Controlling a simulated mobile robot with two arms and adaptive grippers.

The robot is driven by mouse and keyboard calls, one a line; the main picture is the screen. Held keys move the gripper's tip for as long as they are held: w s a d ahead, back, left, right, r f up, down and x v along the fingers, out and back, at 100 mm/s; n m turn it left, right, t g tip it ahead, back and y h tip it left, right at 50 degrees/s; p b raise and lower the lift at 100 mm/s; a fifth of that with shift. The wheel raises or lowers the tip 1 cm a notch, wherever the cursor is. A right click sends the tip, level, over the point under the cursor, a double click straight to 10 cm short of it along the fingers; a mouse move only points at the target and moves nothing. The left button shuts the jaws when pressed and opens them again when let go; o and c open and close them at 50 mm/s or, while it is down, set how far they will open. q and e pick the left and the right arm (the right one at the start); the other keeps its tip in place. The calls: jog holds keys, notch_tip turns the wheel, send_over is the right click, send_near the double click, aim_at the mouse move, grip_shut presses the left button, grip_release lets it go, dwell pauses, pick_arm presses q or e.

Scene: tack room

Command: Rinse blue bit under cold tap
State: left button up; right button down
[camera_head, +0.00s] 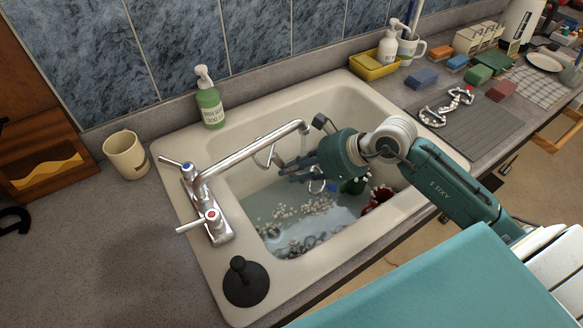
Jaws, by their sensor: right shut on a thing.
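My right gripper (284,174) reaches into the sink (352,97) from the right, its fingers under the tap spout. It is shut on a metal bit, whose ring (263,156) shows left of the fingers; a ring with a blue piece (330,188) shows below them, seemingly the same bit. The fingers hide its middle. The tap (250,150) has a blue-marked cold lever (178,164) and a red-marked hot lever (199,221). A faint pale streak under the spout end looks like running water. My left gripper is not in view.
Several small pale pieces and metal parts (305,243) lie in the sink water, with green and red items at right. More bits (433,116) lie on the drainer (470,130).

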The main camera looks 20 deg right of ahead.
jog(key=s+d+b, duration=0.2)
jog(key=s+d, duration=0.4)
jog(key=d, duration=0.1)
jog(key=shift+d, duration=0.4)
